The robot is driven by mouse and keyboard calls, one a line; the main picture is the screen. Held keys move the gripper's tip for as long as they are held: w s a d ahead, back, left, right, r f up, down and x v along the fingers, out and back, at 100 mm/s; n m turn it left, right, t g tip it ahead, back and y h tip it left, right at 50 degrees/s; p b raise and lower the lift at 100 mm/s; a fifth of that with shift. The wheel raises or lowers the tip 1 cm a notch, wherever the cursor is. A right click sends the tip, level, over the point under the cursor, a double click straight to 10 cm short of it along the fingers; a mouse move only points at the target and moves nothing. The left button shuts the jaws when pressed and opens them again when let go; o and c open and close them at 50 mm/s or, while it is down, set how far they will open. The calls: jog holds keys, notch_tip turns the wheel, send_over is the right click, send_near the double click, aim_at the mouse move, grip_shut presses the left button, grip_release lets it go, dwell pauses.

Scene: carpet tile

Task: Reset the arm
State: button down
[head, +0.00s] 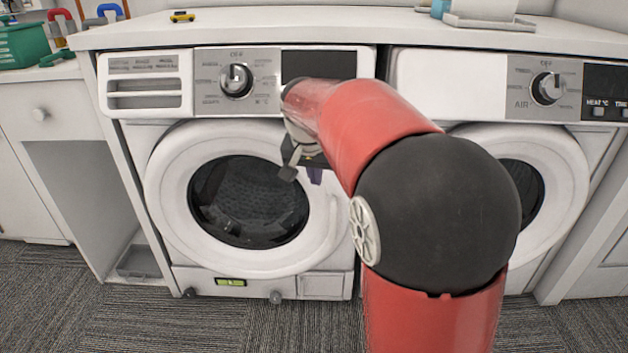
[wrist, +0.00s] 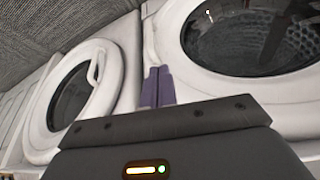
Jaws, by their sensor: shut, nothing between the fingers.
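My red and black arm reaches forward in the head view, in front of two white front-loading machines. My gripper (head: 300,178) is in front of the right part of the left machine's round door, partly hidden by my arm. In the wrist view the two purple fingers (wrist: 157,87) are side by side and shut, with nothing between them. The left machine (head: 240,205) has its door closed, with dark glass. The right machine (head: 560,170) is partly hidden behind my arm. Both doors also show in the wrist view.
A white counter (head: 330,22) runs above the machines, with a small yellow toy car (head: 182,16) on it. A green basket (head: 24,45) stands at the far left. An open recess is left of the machines. The visible carpet (head: 130,325) is clear.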

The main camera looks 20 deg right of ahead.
jog(key=d+v, duration=0.1)
jog(key=v, duration=0.6)
jog(key=s+a+f+n+t+y, duration=0.1)
jog(key=s+f+n, duration=0.2)
jog(key=s, duration=0.9)
jog(key=s+a+f+n+y, duration=0.1)
jog(key=s+f, duration=0.5)
jog(key=s, duration=0.7)
jog(key=shift+s+a+f+n+t, duration=0.2)
jog(key=shift+a+n+t, duration=0.25)
jog(key=shift+n, duration=0.65)
